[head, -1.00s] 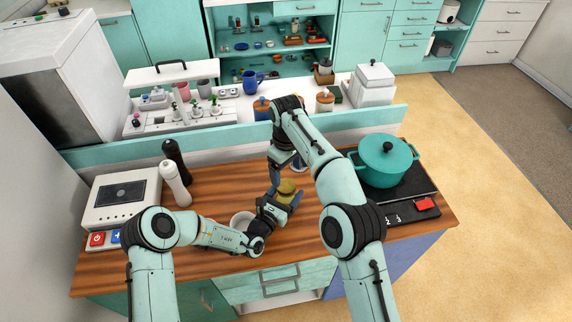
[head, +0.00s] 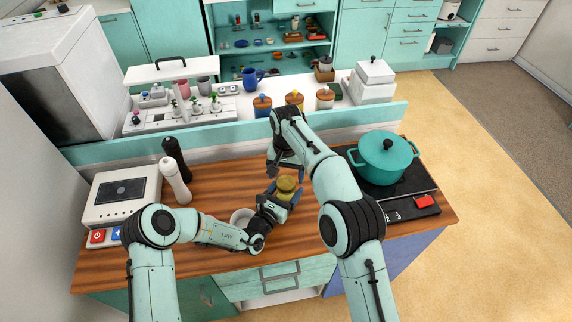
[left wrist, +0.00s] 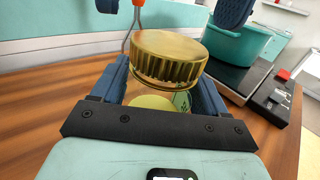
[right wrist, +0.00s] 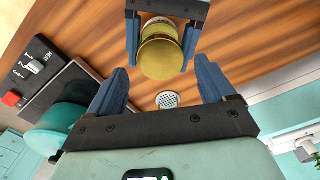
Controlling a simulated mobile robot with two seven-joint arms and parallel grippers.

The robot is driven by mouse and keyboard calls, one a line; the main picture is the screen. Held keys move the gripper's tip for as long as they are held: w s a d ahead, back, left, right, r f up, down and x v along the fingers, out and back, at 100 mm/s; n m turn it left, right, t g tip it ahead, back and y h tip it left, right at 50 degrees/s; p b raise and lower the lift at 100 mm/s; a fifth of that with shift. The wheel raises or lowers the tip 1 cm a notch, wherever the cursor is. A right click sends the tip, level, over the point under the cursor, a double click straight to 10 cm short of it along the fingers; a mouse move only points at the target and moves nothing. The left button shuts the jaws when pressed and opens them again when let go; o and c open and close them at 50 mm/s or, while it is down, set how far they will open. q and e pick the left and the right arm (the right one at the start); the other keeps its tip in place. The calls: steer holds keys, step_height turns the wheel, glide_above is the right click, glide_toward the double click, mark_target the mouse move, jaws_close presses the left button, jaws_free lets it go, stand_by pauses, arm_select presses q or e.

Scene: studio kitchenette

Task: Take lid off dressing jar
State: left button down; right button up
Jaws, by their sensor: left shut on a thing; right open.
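The dressing jar, with a ribbed gold lid (head: 287,183), stands at the middle of the wooden counter. My left gripper (head: 284,193) is shut around the jar's body. In the left wrist view the gold lid (left wrist: 168,58) is over the pale jar body (left wrist: 150,102), and looks tilted there; I cannot tell whether it is seated or loose. My right gripper (right wrist: 160,85) is open and empty, with its fingers apart and the lid top (right wrist: 160,57) beyond them, between my left gripper's fingers. My arms hide part of the jar in the head view.
A white mill (head: 175,180) and a dark mill (head: 175,152) stand farther left. A teal pot (head: 385,160) sits on the black hob at right.

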mark_target(286, 182)
steer(key=shift+f, duration=1.6)
steer(key=shift+c, duration=0.3)
steer(key=c, duration=1)
steer(key=n, duration=0.6)
steer(key=shift+r, duration=0.1)
steer(key=shift+r, duration=0.1)
steer(key=shift+r, duration=1)
